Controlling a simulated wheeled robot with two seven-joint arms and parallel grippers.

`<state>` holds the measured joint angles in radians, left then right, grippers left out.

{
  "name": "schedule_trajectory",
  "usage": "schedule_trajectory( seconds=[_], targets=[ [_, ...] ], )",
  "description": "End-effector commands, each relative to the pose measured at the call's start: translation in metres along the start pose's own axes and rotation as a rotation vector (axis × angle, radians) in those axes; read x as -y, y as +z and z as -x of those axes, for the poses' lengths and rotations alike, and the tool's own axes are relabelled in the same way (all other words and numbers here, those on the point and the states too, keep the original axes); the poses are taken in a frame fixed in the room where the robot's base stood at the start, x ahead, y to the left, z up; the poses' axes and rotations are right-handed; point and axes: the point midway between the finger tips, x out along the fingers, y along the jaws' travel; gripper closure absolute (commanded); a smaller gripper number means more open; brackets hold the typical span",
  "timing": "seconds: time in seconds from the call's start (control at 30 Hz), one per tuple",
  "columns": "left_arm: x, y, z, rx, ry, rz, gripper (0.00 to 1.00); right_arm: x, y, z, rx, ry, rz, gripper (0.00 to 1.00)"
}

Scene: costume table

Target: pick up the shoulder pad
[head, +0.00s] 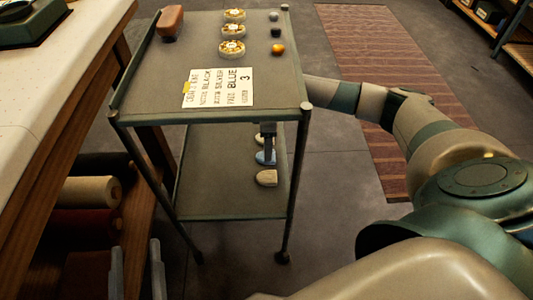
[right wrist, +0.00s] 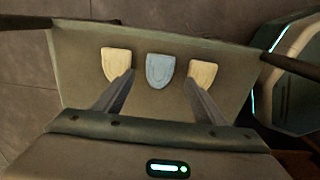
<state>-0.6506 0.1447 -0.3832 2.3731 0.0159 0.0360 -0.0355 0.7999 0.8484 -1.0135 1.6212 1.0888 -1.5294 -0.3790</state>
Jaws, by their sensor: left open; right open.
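Three rounded shoulder pads lie in a row on the cart's lower shelf (head: 215,190). The blue pad (right wrist: 160,70) is in the middle, with a cream pad on the left (right wrist: 114,62) and another on the right (right wrist: 203,72) in the right wrist view. In the head view, the blue pad (head: 266,158) is partly hidden. My right gripper (right wrist: 160,82) is open, its fingers apart on either side of the blue pad and overlapping the cream pads' near edges in view. Its height above the shelf is unclear. My left gripper (head: 137,270) is open and empty at the bottom left.
The cart's top shelf (head: 150,95) is above the pads and carries a brown case (head: 170,22), three ornamented round dishes (head: 232,48), small balls (head: 277,48) and a lettered card (head: 218,88). A wooden table (head: 60,80) with fabric rolls (head: 85,190) stands left.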

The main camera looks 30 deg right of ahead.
Motion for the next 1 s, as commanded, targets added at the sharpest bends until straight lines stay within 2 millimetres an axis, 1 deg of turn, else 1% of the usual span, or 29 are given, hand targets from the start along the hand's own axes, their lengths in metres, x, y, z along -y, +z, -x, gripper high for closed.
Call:
schedule_trajectory(
  seconds=[0.23,0.37,0.57,0.8,1.0],
  targets=[
    [0.000,-0.001,0.000,-0.005,0.000,0.000,0.49,0.000,0.000,-0.001,0.000,0.000,0.000,0.35],
    [-0.002,-0.005,0.001,-0.035,0.003,-0.001,0.49,0.000,0.000,-0.007,0.001,-0.001,0.000,0.35],
    [-0.009,-0.025,0.005,-0.151,0.015,-0.004,0.49,0.000,-0.002,-0.023,0.001,-0.001,0.000,0.35],
    [-0.017,-0.052,0.016,-0.302,0.027,-0.004,0.49,-0.001,-0.003,-0.044,0.002,0.000,0.000,0.35],
    [-0.019,-0.063,0.021,-0.358,0.030,-0.004,0.49,-0.001,-0.003,-0.052,0.001,0.001,0.001,0.35]
  ],
)
